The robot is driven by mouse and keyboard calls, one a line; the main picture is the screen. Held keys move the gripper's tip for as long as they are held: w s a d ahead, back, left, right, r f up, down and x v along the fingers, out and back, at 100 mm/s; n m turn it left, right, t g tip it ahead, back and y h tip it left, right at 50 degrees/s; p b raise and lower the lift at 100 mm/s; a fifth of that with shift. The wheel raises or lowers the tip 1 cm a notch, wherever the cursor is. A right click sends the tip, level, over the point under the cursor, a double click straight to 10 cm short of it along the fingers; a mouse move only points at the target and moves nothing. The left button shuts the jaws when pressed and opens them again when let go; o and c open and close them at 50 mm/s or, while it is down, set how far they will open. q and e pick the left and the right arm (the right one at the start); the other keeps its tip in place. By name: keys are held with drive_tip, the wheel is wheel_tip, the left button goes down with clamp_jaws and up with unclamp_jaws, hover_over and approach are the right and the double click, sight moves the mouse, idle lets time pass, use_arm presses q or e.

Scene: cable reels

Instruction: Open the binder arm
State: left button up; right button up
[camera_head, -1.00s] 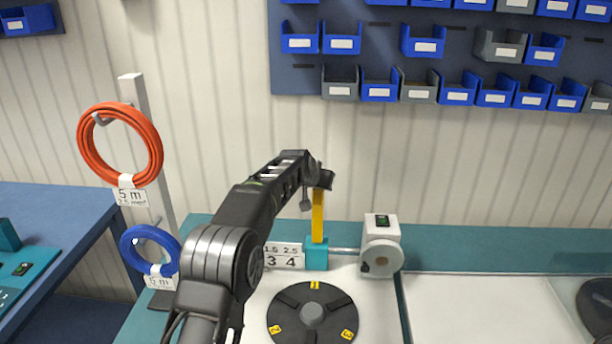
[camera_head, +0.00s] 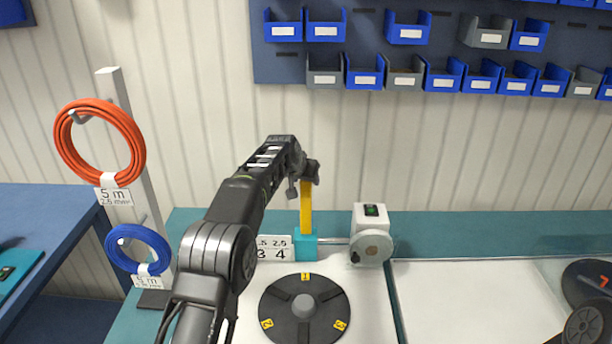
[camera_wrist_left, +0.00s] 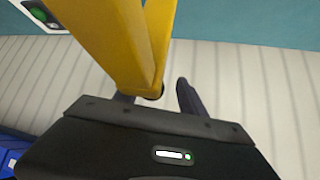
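The binder arm (camera_head: 306,212) is a yellow bar standing upright on a teal block (camera_head: 305,246) at the back of the bench. My left gripper (camera_head: 303,181) is at the top of the bar, with dark fingers on either side of it. In the left wrist view, the end of the yellow binder arm (camera_wrist_left: 125,45) reaches down between the spread fingers of the left gripper (camera_wrist_left: 158,98) and hides much of one finger. A gap shows between the bar and the other finger. My right gripper is not in view.
A white unit with a grey disc (camera_head: 370,240) stands right of the teal block, joined by a rod. A black turntable (camera_head: 290,308) lies in front. Orange (camera_head: 75,150) and blue (camera_head: 120,246) cable coils hang at left. Blue and grey bins line the wall.

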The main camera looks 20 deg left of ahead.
use_arm(q)
drive_tip(key=b+v, duration=0.3)
drive_tip(key=v, duration=0.4)
drive_tip(key=shift+s+r, duration=0.25)
idle(0.3)
